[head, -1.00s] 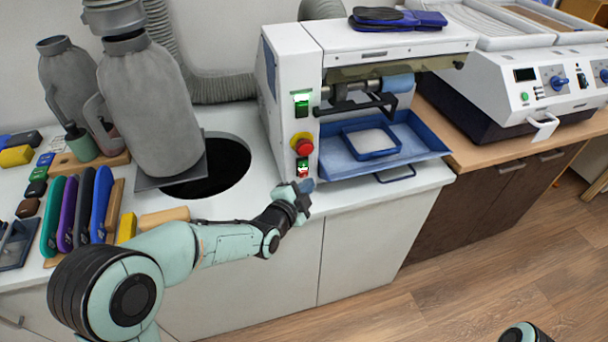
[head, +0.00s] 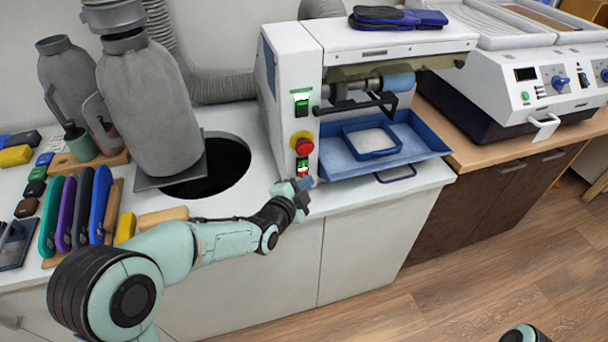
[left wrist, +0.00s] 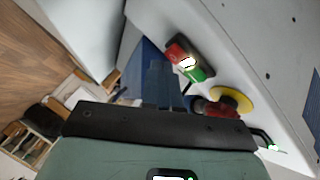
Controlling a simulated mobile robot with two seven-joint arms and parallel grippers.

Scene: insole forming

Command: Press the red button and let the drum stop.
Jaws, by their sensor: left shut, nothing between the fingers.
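The white machine (head: 292,90) has a red button (head: 303,174) low on its front panel, below a green one, with a lit spot between them. The red button also shows in the left wrist view (left wrist: 175,51). The blue drum (head: 397,82) sits on a shaft in the machine's opening; whether it turns I cannot tell. My left gripper (head: 304,184) is shut and empty, its tips just below and close to the red button. In the left wrist view its fingers (left wrist: 157,82) are beside the button; contact is unclear. My right gripper is not in view.
A red mushroom knob on a yellow ring (head: 302,144) is above the buttons, and a green lit switch (head: 301,103) higher up. A blue tray (head: 430,145) juts out to the right. A round dark opening (head: 225,168) is in the counter at left.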

